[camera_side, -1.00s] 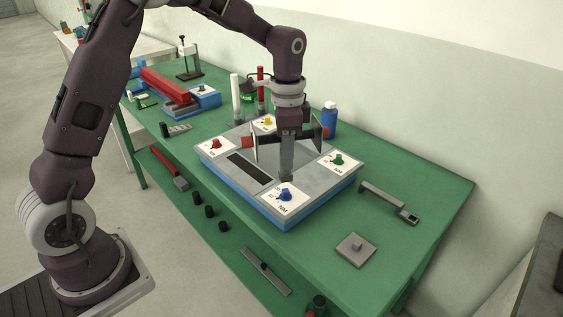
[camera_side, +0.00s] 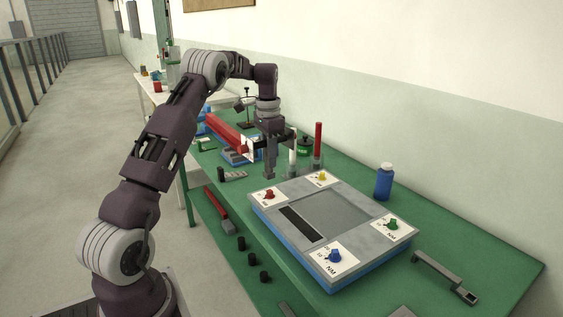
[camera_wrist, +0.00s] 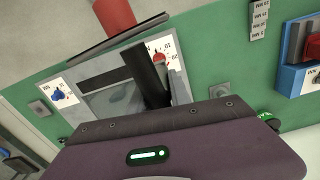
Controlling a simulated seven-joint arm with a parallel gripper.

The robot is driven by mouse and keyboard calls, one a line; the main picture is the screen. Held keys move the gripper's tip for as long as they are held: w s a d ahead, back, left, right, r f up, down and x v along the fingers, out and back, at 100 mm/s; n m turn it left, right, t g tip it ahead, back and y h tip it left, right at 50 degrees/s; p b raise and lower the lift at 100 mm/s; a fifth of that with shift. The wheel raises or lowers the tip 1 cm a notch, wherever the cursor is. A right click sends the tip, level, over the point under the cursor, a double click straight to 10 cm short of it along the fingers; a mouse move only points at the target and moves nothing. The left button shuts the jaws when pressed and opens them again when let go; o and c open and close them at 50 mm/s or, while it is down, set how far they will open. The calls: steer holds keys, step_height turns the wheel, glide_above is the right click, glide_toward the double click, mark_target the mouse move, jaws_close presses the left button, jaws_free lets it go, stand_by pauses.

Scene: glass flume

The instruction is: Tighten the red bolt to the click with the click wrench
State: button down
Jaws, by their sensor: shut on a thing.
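The red bolt (camera_side: 269,195) stands on a white scale card at the far-left corner of a grey and blue panel (camera_side: 290,193). It also shows in the wrist view (camera_wrist: 159,60), close beside a dark bar. The bar's lower end appears just above the red bolt, with a small gap; depth is unclear. I cannot tell whether this bar is the click wrench. A thin dark plate (camera_wrist: 110,38) and a red cylinder (camera_wrist: 115,12) show beside the gripper.
Yellow (camera_side: 322,177), green (camera_side: 391,223) and blue (camera_side: 334,255) bolts stand at the panel's other corners. A grey bar tool (camera_side: 440,273) lies at right. A blue bottle (camera_side: 384,182) and a red tube (camera_side: 318,142) stand behind. A red device is behind the gripper.

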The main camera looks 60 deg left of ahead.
mark_target(270, 171)
steer(key=shift+f, duration=1.95)
steer(key=shift+f, duration=1.15)
steer(key=shift+m, duration=1.1)
steer(key=shift+w+m, duration=0.1)
steer(key=shift+m, duration=0.7)
steer(key=shift+d+m, duration=0.1)
steer(key=shift+m, duration=1.4)
